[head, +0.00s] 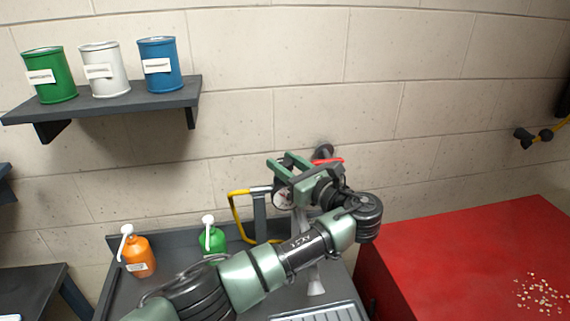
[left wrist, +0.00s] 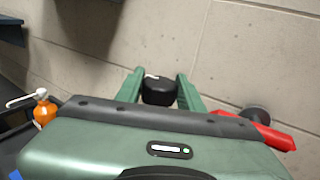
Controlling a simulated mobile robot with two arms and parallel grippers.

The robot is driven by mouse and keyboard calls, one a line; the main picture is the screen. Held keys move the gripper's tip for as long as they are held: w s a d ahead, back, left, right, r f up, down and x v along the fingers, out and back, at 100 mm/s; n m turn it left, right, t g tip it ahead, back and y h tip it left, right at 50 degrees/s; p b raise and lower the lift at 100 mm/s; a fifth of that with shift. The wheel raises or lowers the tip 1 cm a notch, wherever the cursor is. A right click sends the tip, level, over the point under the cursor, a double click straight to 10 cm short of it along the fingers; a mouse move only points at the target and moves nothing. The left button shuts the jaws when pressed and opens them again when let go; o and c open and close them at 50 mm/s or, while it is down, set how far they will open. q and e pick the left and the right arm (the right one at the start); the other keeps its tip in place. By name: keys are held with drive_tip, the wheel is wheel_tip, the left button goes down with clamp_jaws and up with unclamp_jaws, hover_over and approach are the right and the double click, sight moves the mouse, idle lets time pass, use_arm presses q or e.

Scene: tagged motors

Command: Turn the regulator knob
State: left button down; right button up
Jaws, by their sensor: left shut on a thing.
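The regulator knob (left wrist: 158,91) is a black round knob with a small white mark on top, seen in the left wrist view between my two green fingers. My left gripper (left wrist: 160,78) is shut on it, a finger on each side. In the head view my left gripper (head: 284,165) is in front of the wall above the bench, and the knob is hidden there. A round white-faced gauge (head: 281,200) shows just below the gripper, partly covered by it. My right gripper is in neither view.
A red handle (head: 328,161) is close behind my wrist. A yellow bent bar (head: 236,214), a green bottle (head: 212,240) and an orange bottle (head: 138,258) stand left of my forearm. A shelf (head: 150,100) bears three cans. A red surface (head: 440,245) lies right.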

sight(290, 168)
use_arm(q)
drive_tip(key=c, duration=0.9)
unclamp_jaws()
drive_tip(key=shift+a, duration=0.1)
drive_tip(key=b+v, duration=0.2)
drive_tip(key=v, duration=0.4)
drive_tip(key=shift+s+d+f+b, duration=0.1)
drive_tip(key=shift+s+d+b, duration=0.2)
drive_tip(key=shift+b, duration=0.05)
drive_tip(key=shift+s+d, duration=0.3)
drive_tip(key=shift+s, duration=0.1)
